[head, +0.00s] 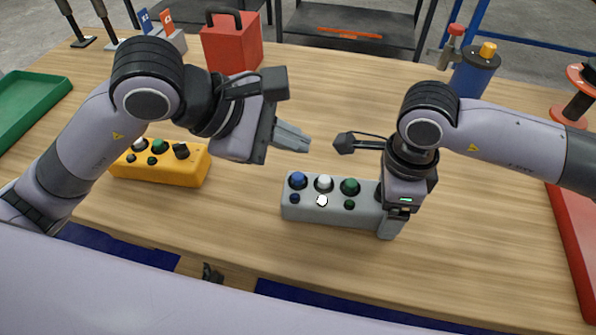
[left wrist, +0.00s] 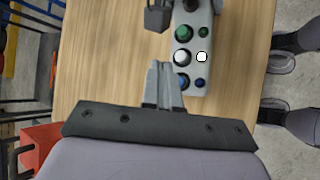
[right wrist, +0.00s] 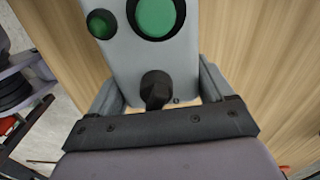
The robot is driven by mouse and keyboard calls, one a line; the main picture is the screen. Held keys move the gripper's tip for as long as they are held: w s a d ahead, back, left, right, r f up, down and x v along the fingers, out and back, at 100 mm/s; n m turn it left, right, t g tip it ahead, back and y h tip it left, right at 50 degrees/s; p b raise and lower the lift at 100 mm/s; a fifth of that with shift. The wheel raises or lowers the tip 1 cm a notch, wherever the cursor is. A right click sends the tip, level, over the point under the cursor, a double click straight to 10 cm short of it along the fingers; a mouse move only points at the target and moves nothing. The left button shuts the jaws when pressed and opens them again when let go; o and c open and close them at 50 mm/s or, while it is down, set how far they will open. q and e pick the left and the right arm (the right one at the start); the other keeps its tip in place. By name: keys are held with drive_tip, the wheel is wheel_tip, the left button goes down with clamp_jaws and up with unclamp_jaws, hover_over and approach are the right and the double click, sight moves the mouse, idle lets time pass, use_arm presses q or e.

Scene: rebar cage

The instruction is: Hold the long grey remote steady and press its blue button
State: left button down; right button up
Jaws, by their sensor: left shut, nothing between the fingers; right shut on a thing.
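The long grey remote (head: 330,205) lies on the wooden table in the head view, with large blue, white and green buttons and smaller ones in front of them. Its large blue button (head: 298,180) is at the left end; it also shows in the left wrist view (left wrist: 183,82), partly behind the fingers. My right gripper (head: 393,225) is shut on the remote's right end, a finger on each side in the right wrist view (right wrist: 157,85). My left gripper (head: 306,140) is shut and empty, above and behind the blue button, apart from it.
A yellow remote (head: 165,170) with several buttons lies to the left, under my left arm. A red box (head: 232,42), a blue canister (head: 474,72) and a green tray (head: 30,105) stand farther off. A red tray (head: 572,240) is at the right edge.

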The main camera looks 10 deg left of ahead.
sight(303, 175)
use_arm(q)
drive_tip(key=shift+f, duration=2.1)
idle(0.4)
drive_tip(key=shift+f, duration=0.4)
drive_tip(key=shift+f, duration=0.9)
idle(0.7)
drive_tip(key=shift+r, duration=1.35)
drive_tip(key=shift+r, duration=0.1)
wheel_tip(303, 175, up, 5)
drive_tip(key=shift+f, duration=0.1)
